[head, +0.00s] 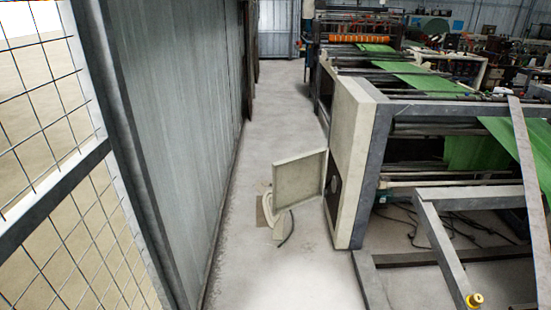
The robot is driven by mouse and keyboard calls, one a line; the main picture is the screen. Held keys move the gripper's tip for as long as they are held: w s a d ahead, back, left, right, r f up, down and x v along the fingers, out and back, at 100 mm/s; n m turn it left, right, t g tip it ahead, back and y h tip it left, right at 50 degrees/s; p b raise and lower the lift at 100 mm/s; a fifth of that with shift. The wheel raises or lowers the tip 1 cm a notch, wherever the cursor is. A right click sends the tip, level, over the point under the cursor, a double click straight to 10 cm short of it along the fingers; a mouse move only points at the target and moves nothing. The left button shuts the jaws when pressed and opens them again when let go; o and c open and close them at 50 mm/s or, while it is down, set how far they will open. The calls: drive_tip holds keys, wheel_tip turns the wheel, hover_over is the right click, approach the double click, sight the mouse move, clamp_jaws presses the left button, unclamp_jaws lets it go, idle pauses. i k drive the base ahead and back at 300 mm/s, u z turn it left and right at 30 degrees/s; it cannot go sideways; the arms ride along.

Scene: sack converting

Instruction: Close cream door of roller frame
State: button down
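The cream door (299,180) stands swung out from the side of the roller frame, over the aisle floor. Its right edge meets the cream side panel (351,125) of the frame. A dark opening (333,176) shows in that panel beside the door. The roller frame (381,145) is grey and cream, with green sheet (470,150) running over its rollers. My gripper is not in this view.
A corrugated metal wall (165,110) and a wire mesh panel (50,130) line the left side. A curved cream piece (285,218) and a dark hose lie on the floor below the door. The concrete aisle (280,110) is narrow but mostly clear. Grey beams (440,245) stick out at the front right.

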sight(297, 180)
drive_tip(key=i, duration=2.95)
drive_tip(key=z, duration=1)
drive_tip(key=k, duration=0.15)
drive_tip(key=u, duration=2.95)
